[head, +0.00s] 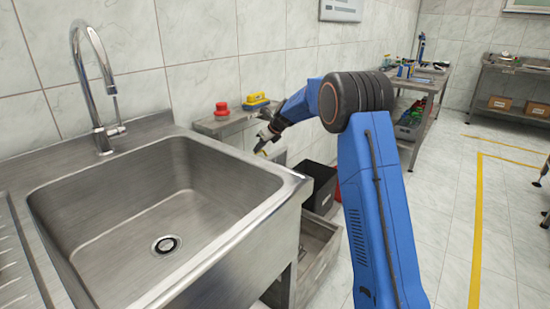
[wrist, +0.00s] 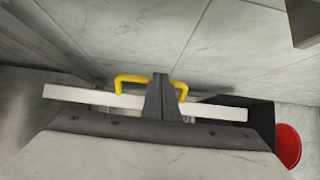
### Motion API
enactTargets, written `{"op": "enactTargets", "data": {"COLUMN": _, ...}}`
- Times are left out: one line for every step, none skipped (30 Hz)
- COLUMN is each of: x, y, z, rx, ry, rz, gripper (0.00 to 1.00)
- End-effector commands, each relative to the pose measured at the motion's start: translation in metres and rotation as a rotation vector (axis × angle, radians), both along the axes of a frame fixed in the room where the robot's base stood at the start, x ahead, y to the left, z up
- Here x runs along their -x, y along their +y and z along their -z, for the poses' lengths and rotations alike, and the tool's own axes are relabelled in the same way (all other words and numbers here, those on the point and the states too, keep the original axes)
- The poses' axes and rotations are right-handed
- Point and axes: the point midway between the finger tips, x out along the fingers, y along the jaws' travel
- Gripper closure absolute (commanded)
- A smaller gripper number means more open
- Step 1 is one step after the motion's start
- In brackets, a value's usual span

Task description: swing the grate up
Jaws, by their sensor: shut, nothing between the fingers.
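A thin white panel, seen nearly edge-on, crosses the wrist view and seems to be the grate (wrist: 75,94). A yellow handle (wrist: 132,79) stands on its far side. My gripper (wrist: 161,77) is shut and empty. Its dark fingers overlap the middle of the panel and the handle in the picture; I cannot tell if they touch. In the head view my gripper (head: 263,145) is low beyond the sink's right corner, by the wall. The grate is mostly hidden there behind the gripper and sink.
A steel sink (head: 150,215) with a tall tap (head: 88,85) fills the left. A wall shelf (head: 222,125) holds a red item (head: 222,108) and a yellow-and-blue item (head: 256,100). A black bin (head: 320,187) stands right of the gripper. A red container (wrist: 289,146) shows at the wrist view's right.

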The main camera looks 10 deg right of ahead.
Motion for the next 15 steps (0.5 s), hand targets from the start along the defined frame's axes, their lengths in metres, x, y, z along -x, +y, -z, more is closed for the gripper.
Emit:
{"op": "enactTargets", "data": {"x": -0.010, "y": 0.008, "z": 0.001, "rx": 0.001, "ry": -0.001, "rz": -0.003, "gripper": 1.00}}
{"op": "enactTargets", "data": {"x": -0.015, "y": 0.012, "z": 0.000, "rx": 0.001, "ry": -0.001, "rz": -0.002, "gripper": 1.00}}
{"op": "enactTargets", "data": {"x": -0.021, "y": 0.017, "z": 0.001, "rx": 0.000, "ry": 0.000, "rz": -0.002, "gripper": 1.00}}
{"op": "enactTargets", "data": {"x": -0.026, "y": 0.020, "z": 0.001, "rx": 0.000, "ry": 0.000, "rz": -0.002, "gripper": 1.00}}
{"op": "enactTargets", "data": {"x": -0.030, "y": 0.023, "z": 0.001, "rx": 0.001, "ry": -0.001, "rz": -0.003, "gripper": 1.00}}
{"op": "enactTargets", "data": {"x": -0.034, "y": 0.027, "z": 0.001, "rx": 0.001, "ry": 0.000, "rz": -0.003, "gripper": 1.00}}
{"op": "enactTargets", "data": {"x": -0.038, "y": 0.030, "z": 0.002, "rx": 0.001, "ry": 0.001, "rz": -0.002, "gripper": 1.00}}
{"op": "enactTargets", "data": {"x": -0.041, "y": 0.032, "z": 0.002, "rx": 0.000, "ry": 0.001, "rz": -0.001, "gripper": 1.00}}
{"op": "enactTargets", "data": {"x": -0.044, "y": 0.034, "z": 0.002, "rx": 0.000, "ry": 0.000, "rz": -0.001, "gripper": 1.00}}
{"op": "enactTargets", "data": {"x": -0.047, "y": 0.036, "z": 0.002, "rx": 0.000, "ry": 0.000, "rz": -0.001, "gripper": 1.00}}
{"op": "enactTargets", "data": {"x": -0.049, "y": 0.038, "z": 0.002, "rx": 0.000, "ry": 0.000, "rz": -0.001, "gripper": 1.00}}
{"op": "enactTargets", "data": {"x": -0.051, "y": 0.039, "z": 0.003, "rx": 0.000, "ry": 0.001, "rz": -0.001, "gripper": 1.00}}
{"op": "enactTargets", "data": {"x": -0.053, "y": 0.041, "z": 0.003, "rx": 0.001, "ry": 0.000, "rz": -0.001, "gripper": 1.00}}
{"op": "enactTargets", "data": {"x": -0.054, "y": 0.042, "z": 0.003, "rx": 0.001, "ry": 0.000, "rz": -0.001, "gripper": 1.00}}
{"op": "enactTargets", "data": {"x": -0.056, "y": 0.043, "z": 0.003, "rx": 0.001, "ry": 0.000, "rz": -0.001, "gripper": 1.00}}
